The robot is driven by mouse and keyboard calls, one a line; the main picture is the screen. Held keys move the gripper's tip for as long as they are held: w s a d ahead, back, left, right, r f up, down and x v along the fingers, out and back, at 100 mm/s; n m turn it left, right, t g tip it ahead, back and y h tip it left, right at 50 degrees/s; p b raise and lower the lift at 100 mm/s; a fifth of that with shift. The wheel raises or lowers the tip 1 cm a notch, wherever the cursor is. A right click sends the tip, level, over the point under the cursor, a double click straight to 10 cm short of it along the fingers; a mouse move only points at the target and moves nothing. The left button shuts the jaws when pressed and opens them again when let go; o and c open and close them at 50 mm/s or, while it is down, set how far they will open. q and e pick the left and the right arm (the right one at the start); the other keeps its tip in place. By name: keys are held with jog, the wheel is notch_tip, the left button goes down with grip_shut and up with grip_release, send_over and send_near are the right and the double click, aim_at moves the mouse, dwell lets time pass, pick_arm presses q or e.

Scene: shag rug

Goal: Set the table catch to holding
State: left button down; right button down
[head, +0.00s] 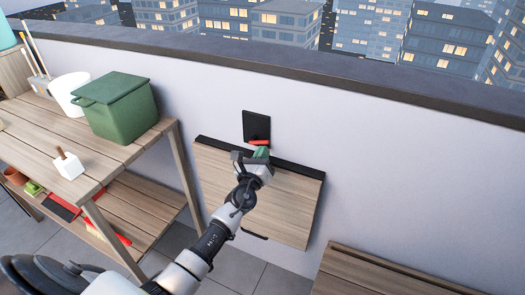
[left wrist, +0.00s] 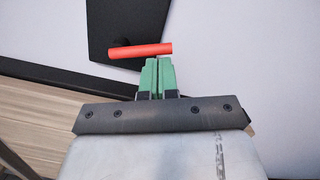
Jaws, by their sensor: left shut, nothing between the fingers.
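The table catch is a black plate (head: 257,124) on the grey wall with a red lever (head: 259,142). In the left wrist view the red lever (left wrist: 140,49) lies nearly level across the black plate (left wrist: 125,25). The wooden folding table (head: 282,209) hangs down against the wall just below the plate. My left gripper (head: 262,153) is just under the lever. In the left wrist view its green fingertips (left wrist: 158,62) are together and empty, close to the lever; I cannot tell whether they touch it. My right gripper is not in view.
A slatted wooden bench (head: 120,150) on the left carries a green lidded bin (head: 118,108), a white pot (head: 66,92) and a white block with a handle (head: 68,165). A wooden surface (head: 370,275) stands at the lower right. Tiled floor shows between.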

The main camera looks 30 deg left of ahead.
pick_arm(q)
jog(key=shift+w+r, duration=0.1)
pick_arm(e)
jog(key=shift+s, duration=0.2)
pick_arm(q)
jog(key=shift+r, duration=0.15)
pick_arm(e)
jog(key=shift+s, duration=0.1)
pick_arm(q)
jog(key=shift+r+n+p, duration=0.15)
jog(key=shift+n+p, duration=0.2)
jog(key=shift+n, duration=0.45)
jog(key=shift+r+y, duration=0.1)
jog(key=shift+y, duration=0.3)
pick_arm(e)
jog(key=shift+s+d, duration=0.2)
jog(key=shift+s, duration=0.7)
pick_arm(q)
jog(key=shift+r+n, duration=0.15)
jog(key=shift+n, duration=0.45)
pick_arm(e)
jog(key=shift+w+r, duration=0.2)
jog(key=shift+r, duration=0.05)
